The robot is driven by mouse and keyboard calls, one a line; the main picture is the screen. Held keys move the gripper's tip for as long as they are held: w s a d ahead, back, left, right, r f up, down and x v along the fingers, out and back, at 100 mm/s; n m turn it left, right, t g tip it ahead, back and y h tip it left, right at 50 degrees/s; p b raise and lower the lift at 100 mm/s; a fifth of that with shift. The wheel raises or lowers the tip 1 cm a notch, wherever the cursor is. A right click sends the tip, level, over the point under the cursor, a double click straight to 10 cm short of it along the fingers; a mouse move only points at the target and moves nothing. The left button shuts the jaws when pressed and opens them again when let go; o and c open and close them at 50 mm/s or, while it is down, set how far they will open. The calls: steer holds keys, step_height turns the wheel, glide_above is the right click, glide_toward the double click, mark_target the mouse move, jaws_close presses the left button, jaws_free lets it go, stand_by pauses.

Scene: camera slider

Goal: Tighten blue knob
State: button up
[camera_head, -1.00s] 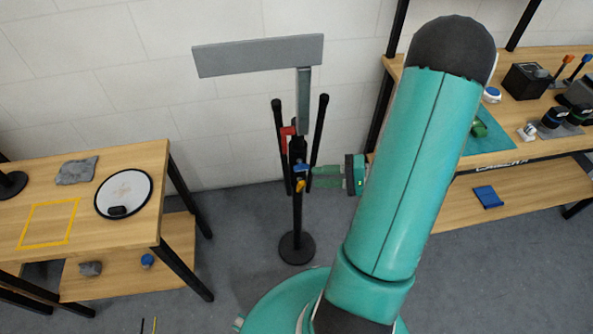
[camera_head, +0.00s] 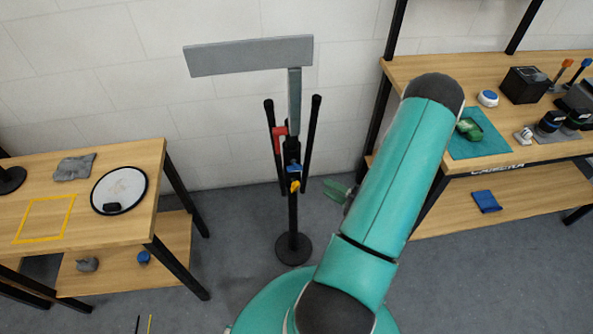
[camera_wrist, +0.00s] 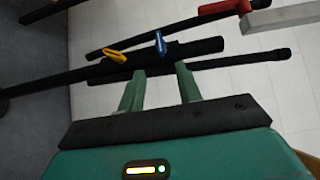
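The blue knob (camera_head: 294,168) is a small lever on the upright black camera stand (camera_head: 293,220), just above a yellow knob (camera_head: 295,187). A red knob (camera_head: 279,138) sits higher up. In the wrist view the blue knob (camera_wrist: 160,43) lies beyond the fingertips, roughly between them in the picture, with the yellow knob (camera_wrist: 117,56) to its left. My gripper (camera_wrist: 160,72) is open and empty, its two green fingers apart. In the head view my gripper (camera_head: 338,193) is right of the stand, apart from it and partly hidden by my arm.
A grey bar (camera_head: 250,56) tops the stand. A wooden table (camera_head: 90,230) with a round reflector (camera_head: 119,190) is at left. A wooden shelf unit (camera_head: 480,175) with camera gear is at right. Grey floor (camera_head: 235,225) around the stand is clear.

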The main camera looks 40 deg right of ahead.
mark_target(298, 170)
steer(key=w, duration=0.4)
steer(key=w+a, duration=0.1)
steer(key=w, duration=0.3)
steer(key=w+a, duration=0.1)
steer(key=w, duration=0.3)
steer(key=shift+a, duration=0.1)
jaws_close()
